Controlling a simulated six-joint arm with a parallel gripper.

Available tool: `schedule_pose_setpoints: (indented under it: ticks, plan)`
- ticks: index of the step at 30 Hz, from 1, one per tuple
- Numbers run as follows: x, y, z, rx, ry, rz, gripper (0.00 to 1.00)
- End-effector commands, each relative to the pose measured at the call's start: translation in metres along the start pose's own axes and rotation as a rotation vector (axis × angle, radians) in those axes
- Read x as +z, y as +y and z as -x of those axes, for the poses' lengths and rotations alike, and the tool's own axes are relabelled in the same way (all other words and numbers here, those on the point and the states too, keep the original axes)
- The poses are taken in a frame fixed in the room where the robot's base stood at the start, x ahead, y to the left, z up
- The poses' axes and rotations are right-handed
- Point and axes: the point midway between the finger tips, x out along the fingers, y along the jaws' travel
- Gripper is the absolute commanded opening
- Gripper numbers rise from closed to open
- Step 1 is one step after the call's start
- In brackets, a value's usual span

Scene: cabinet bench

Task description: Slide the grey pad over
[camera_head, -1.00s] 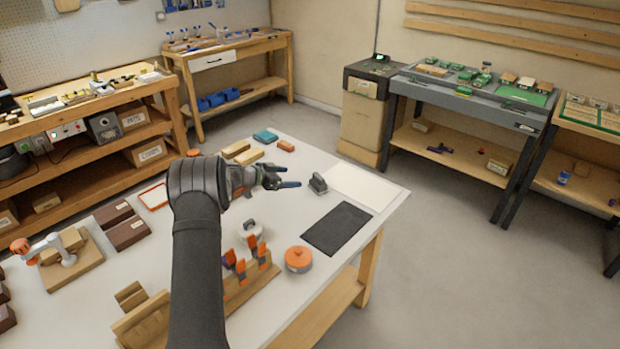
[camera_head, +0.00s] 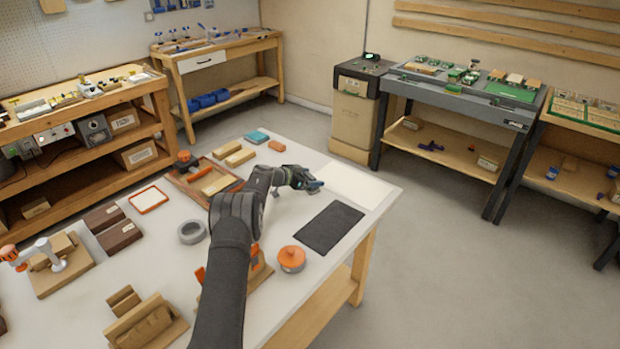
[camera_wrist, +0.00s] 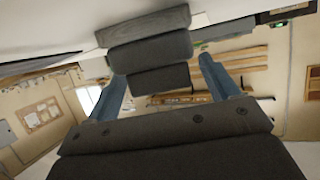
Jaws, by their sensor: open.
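The grey pad (camera_wrist: 150,50) is a block with stepped dark grey faces. In the wrist view it stands between my two blue fingers, toward their tips. My gripper (camera_head: 312,186) is open and reaches to the pad's place at the near edge of the white sheet (camera_head: 352,184). In the head view the gripper hides most or all of the pad. The wrist view shows my gripper (camera_wrist: 160,72) with a finger on each side of the pad; I cannot tell whether either finger touches it.
A black mat (camera_head: 330,228) lies just in front of the white sheet. An orange-topped round container (camera_head: 291,259) stands nearer. Wooden blocks (camera_head: 240,157) and a wooden tray (camera_head: 190,178) are farther left. The table's right edge is close to the sheet and mat.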

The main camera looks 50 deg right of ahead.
Motion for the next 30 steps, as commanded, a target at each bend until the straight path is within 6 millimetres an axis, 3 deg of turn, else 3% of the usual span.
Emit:
schedule_pose_setpoints:
  ticks: [7, 14, 22, 30]
  plan:
    - [0.000, 0.000, 0.000, 0.000, 0.000, 0.001, 0.80]
    - [0.000, 0.000, 0.000, 0.000, 0.000, 0.001, 0.39]
    - [0.003, 0.001, 0.007, 0.000, 0.000, 0.003, 0.39]
    - [0.014, 0.010, 0.034, 0.000, -0.001, 0.003, 0.39]
